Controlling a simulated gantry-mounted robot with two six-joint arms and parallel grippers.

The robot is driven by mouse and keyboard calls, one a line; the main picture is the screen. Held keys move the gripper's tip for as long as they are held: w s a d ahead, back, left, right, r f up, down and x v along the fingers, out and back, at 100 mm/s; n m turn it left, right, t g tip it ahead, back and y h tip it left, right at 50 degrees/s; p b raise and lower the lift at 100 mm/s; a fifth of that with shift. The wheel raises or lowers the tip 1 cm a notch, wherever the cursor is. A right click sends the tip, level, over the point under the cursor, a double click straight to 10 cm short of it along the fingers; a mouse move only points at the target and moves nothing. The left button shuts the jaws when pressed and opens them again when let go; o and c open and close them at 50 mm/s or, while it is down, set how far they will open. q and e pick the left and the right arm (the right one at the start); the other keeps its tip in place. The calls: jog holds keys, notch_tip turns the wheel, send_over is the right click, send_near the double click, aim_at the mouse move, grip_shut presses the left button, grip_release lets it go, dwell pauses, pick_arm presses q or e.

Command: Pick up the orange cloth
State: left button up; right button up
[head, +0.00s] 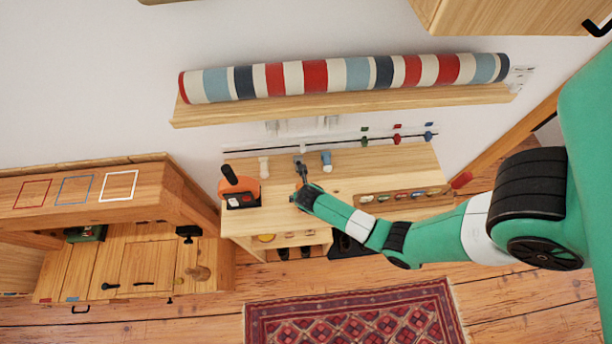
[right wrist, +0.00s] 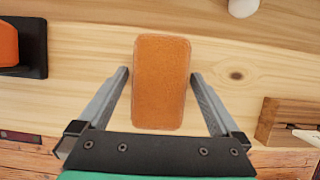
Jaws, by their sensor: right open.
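The orange cloth (right wrist: 161,82) is a flat folded rectangle with rounded corners. It lies on the light wooden bench top in the right wrist view. My right gripper (right wrist: 161,88) is open, with one finger to each side of the cloth and a gap on both sides. In the head view my right gripper (head: 301,172) is over the bench top and hides most of the cloth. My left gripper does not show in either view.
The wooden bench (head: 372,162) holds an orange and black object (head: 240,187) at left, a white bottle-like item (head: 264,167) and a blue-and-white item (head: 326,160) behind the gripper. A wooden rack (head: 405,197) stands at the right. A striped roll (head: 345,76) lies on the shelf above.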

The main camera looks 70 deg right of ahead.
jog(key=c, duration=1.3)
jog(key=shift+r, duration=0.1)
jog(key=shift+r, duration=0.35)
jog(key=r, duration=0.4)
jog(key=shift+s+a+p, duration=0.1)
jog(key=shift+s+p, duration=0.2)
jog(key=shift+p, duration=0.1)
jog(key=s+a+r, duration=0.1)
jog(key=s+r, duration=0.1)
jog(key=s, duration=0.2)
jog(key=s+a+r, duration=0.2)
jog(key=s+r, duration=0.1)
jog(key=s, duration=0.1)
jog(key=s+a+r+p, duration=0.1)
jog(key=s+a+r, duration=0.1)
jog(key=s+r, duration=0.1)
jog(key=shift+s+r, duration=0.25)
jog(key=shift+s, duration=0.45)
